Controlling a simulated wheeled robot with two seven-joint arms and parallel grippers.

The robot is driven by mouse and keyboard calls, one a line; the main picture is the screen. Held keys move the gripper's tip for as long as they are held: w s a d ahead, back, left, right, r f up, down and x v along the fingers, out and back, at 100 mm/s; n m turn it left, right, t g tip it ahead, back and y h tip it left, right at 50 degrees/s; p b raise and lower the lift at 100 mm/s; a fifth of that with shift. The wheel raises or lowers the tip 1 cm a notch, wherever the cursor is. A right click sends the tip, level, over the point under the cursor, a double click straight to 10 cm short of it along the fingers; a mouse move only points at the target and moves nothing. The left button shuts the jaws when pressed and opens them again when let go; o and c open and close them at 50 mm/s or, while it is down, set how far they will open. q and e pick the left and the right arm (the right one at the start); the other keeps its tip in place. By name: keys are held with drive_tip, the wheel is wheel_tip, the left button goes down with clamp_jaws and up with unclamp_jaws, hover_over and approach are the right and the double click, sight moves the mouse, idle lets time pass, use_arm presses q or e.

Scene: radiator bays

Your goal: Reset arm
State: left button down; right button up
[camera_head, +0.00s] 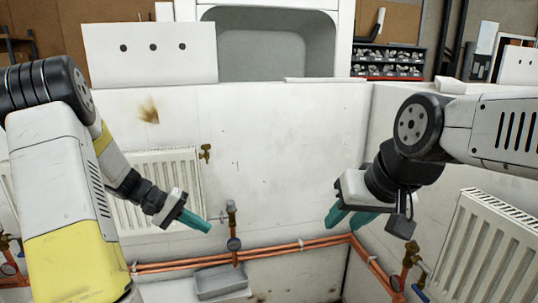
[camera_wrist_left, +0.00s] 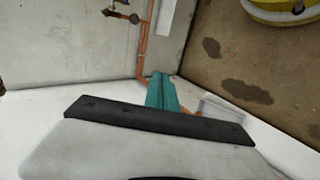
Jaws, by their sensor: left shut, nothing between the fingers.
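My left gripper (camera_head: 206,226) is in the left middle of the head view, its teal fingers together and pointing down to the right, in front of the white wall. In the left wrist view the same gripper (camera_wrist_left: 160,76) shows its two teal fingers side by side with nothing between them. My right gripper (camera_head: 343,224) hangs at the right middle of the head view. Its teal fingers are spread apart and empty, pointing down to the left.
A white radiator (camera_head: 153,180) hangs behind my left arm; another radiator (camera_head: 487,250) is at the right. Copper pipes (camera_head: 290,247) run low along the wall. A brass valve with a gauge (camera_head: 232,224) rises above a grey tray (camera_head: 221,282). The wall between the grippers is bare.

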use_arm(q)
drive_tip(key=s+d+r+m+t+y, duration=0.1)
drive_tip(key=s+r+y, duration=0.3)
drive_tip(key=s+r, duration=0.4)
drive_tip(key=s+d+r+m+t+y, duration=0.1)
drive_tip(key=s+d+r+t+y, duration=0.2)
drive_tip(key=s+r, duration=0.6)
drive_tip(key=shift+s+d+m+y, duration=0.4)
drive_tip(key=shift+s+d, duration=0.3)
drive_tip(key=shift+s, duration=1.35)
drive_tip(key=shift+r, duration=0.1)
